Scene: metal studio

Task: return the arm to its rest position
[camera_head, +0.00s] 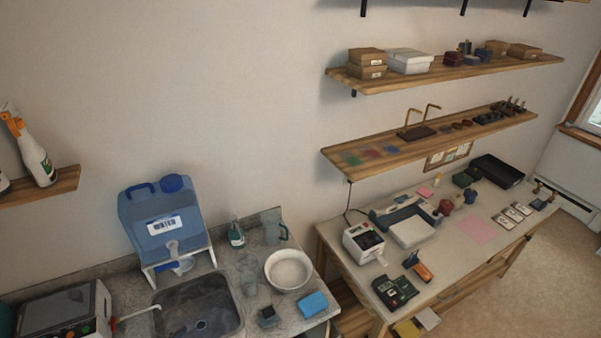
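Neither of my grippers shows in the head view, and no part of my arms can be made out. The view looks down on a grey counter (257,323) with a sink (199,309) at the lower left and a work table (456,262) at the right. Whether either gripper is open or shut is hidden from this view.
A blue water jug (162,216) stands on a white stand behind the sink. A white bowl (289,270) and a blue sponge-like block (313,304) sit right of it. A label printer (362,243) is on the table. Wooden shelves (440,139) jut from the wall above.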

